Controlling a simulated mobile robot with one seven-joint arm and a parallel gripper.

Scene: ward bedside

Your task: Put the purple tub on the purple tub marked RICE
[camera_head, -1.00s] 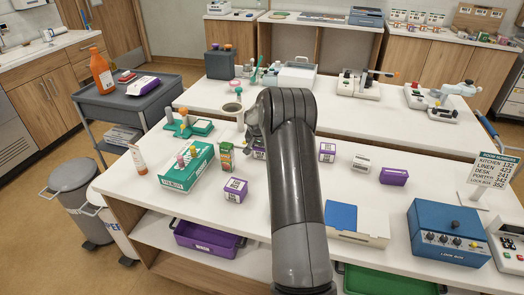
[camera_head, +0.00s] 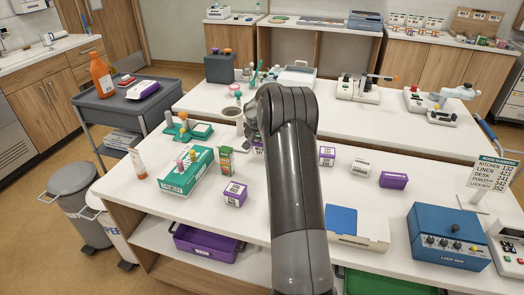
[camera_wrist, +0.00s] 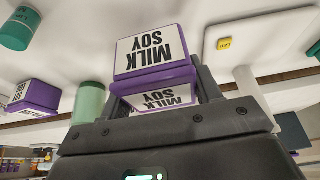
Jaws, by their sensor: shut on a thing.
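My gripper (camera_wrist: 158,98) is shut on a purple tub (camera_wrist: 152,79) in the wrist view, with a finger on each side. White labels on two of its faces read MILK SOY. In the head view my arm hides most of the gripper, and a scrap of purple and white (camera_head: 258,149) shows beside it; I cannot tell if this is the held tub. Purple tubs with white labels stand on the near table at centre left (camera_head: 234,194) and right of my arm (camera_head: 327,156). Another purple tub (camera_head: 393,180) stands further right. I cannot read RICE on any of them.
A green-and-white box (camera_head: 186,172) and a small green carton (camera_head: 226,161) stand left of my arm. A white tub (camera_head: 361,168), a box with a blue top (camera_head: 342,220) and a blue lock box (camera_head: 448,234) are to the right. Bare tabletop lies between them.

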